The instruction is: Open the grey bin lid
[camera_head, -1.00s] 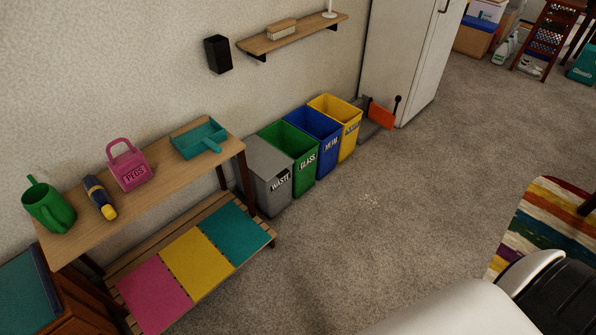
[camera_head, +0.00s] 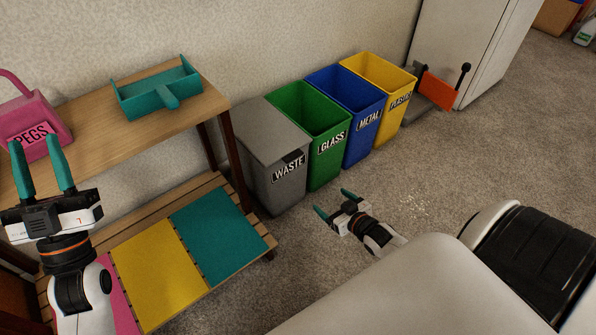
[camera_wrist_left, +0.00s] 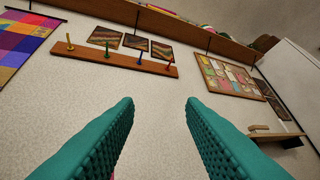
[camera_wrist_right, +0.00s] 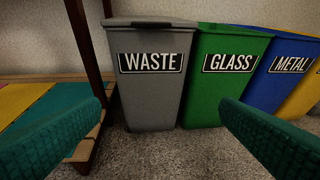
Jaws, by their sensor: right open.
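The grey bin (camera_head: 277,186), labelled WASTE, stands on the carpet against the wall, beside the wooden shelf unit. Its flat grey lid (camera_head: 268,131) is closed, with a dark tab at the front edge. In the right wrist view the grey bin (camera_wrist_right: 152,95) is straight ahead, and the dark lid tab (camera_wrist_right: 150,23) shows at its top. My right gripper (camera_head: 332,204) is open and empty, low in front of the bins and apart from them. My left gripper (camera_head: 42,165) is open and empty, raised by the shelf; its wrist view (camera_wrist_left: 160,105) shows wall between the fingers.
Green (camera_head: 325,158), blue (camera_head: 362,133) and yellow (camera_head: 396,109) bins stand in a row right of the grey one. Carpet in front of the bins is open.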

